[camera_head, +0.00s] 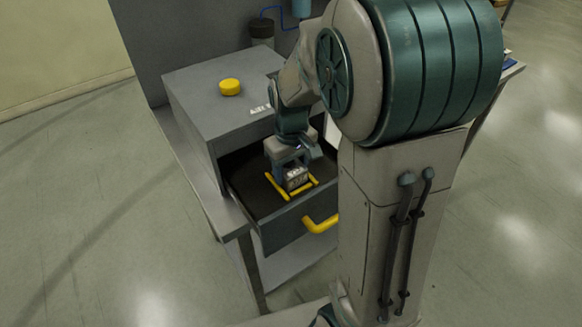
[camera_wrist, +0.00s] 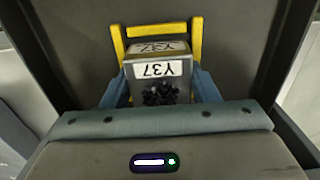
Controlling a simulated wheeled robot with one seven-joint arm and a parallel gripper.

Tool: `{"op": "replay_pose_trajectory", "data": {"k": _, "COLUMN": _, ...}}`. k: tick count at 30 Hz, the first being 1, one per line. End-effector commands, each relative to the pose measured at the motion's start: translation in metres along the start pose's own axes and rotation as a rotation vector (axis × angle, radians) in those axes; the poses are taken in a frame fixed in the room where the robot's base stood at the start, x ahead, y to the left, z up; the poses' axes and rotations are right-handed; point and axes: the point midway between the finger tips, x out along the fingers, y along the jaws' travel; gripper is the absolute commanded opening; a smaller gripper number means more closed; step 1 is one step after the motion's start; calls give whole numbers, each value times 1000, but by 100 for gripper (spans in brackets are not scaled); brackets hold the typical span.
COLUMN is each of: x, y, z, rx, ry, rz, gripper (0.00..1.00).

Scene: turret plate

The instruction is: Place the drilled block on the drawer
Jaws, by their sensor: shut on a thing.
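The drilled block (camera_wrist: 158,72) is a grey metal block with dark holes and a white label reading Y37. My gripper (camera_wrist: 160,92) is shut on it, with one blue finger on each side. In the head view the block (camera_head: 296,178) is at the end of my downward-pointing gripper (camera_head: 290,170), over the inside of the open drawer (camera_head: 284,236). Yellow bracket pieces (camera_head: 277,188) on the drawer floor stand close around the block. Whether the block touches the floor cannot be told.
The drawer has a yellow handle (camera_head: 320,224) and slides from a grey cabinet (camera_head: 200,97) on a bench. A yellow round object (camera_head: 230,87) sits on the cabinet top. A dark cylinder (camera_head: 261,32) stands behind. The drawer walls are close around my gripper.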

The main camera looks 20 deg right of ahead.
Motion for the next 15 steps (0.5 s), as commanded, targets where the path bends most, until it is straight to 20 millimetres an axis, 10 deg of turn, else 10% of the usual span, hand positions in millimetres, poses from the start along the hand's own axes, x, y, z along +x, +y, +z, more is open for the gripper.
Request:
{"op": "replay_pose_trajectory", "data": {"k": 3, "x": 4, "y": 0, "z": 0, "rx": 0, "ry": 1, "rz": 0, "gripper": 19}}
{"op": "replay_pose_trajectory", "data": {"k": 4, "x": 4, "y": 0, "z": 0, "rx": 0, "ry": 0, "rz": 0, "gripper": 57}}
{"op": "replay_pose_trajectory", "data": {"k": 6, "x": 3, "y": 0, "z": 0, "rx": 0, "ry": 0, "rz": 0, "gripper": 76}}
{"op": "replay_pose_trajectory", "data": {"k": 15, "x": 1, "y": 0, "z": 0, "rx": 0, "ry": -1, "rz": 0, "gripper": 76}}
